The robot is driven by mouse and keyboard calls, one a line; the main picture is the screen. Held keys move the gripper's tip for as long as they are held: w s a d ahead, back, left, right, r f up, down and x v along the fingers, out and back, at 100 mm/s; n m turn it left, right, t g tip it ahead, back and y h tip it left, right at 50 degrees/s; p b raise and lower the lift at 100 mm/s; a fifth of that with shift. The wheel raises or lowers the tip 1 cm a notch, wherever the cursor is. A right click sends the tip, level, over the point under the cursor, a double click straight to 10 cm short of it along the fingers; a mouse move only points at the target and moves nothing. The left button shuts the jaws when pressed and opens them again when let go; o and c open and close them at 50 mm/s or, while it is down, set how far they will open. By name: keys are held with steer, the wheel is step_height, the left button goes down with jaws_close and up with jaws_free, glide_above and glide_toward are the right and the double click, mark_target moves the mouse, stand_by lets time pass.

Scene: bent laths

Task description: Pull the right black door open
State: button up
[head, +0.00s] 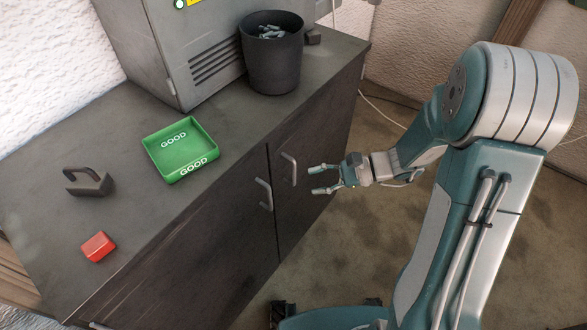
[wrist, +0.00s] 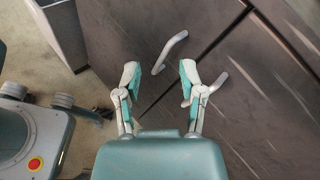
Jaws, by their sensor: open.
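The right black door (head: 322,140) is shut, with a pale bar handle (head: 289,169) near the seam to the left door. My gripper (head: 312,180) is open and empty, with its fingertips pointing at this handle from a short gap to its right. In the wrist view my gripper (wrist: 158,75) has its two fingers spread. The right door's handle (wrist: 208,87) shows beside and partly behind the right-hand finger. The left door's handle (wrist: 170,52) shows in the gap between the fingers, farther off. No touch is visible.
The left door (head: 235,235) is shut, with its own handle (head: 264,194). Floor (head: 385,255) before the right door looks clear.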

mark_target(294, 183)
steer(key=w+d+f+m+t+y, duration=0.1)
steer(key=w+d+f+m+t, duration=0.1)
steer(key=w+f+m+t, duration=0.25)
steer(key=w+d+f+m+t+y, duration=0.1)
steer(key=w+d+f+m+t, duration=0.1)
steer(key=f+m+t, duration=0.35)
steer(key=shift+g, duration=0.8)
steer(key=x, duration=0.3)
steer(key=f+x, duration=0.1)
steer(key=x, duration=0.3)
steer(key=f+x, duration=0.1)
steer(key=x, duration=0.2)
steer(key=shift+w+a, duration=0.25)
steer(key=shift+a, duration=0.05)
steer(key=shift+c, duration=0.3)
steer(key=shift+d, duration=0.1)
jaws_close()
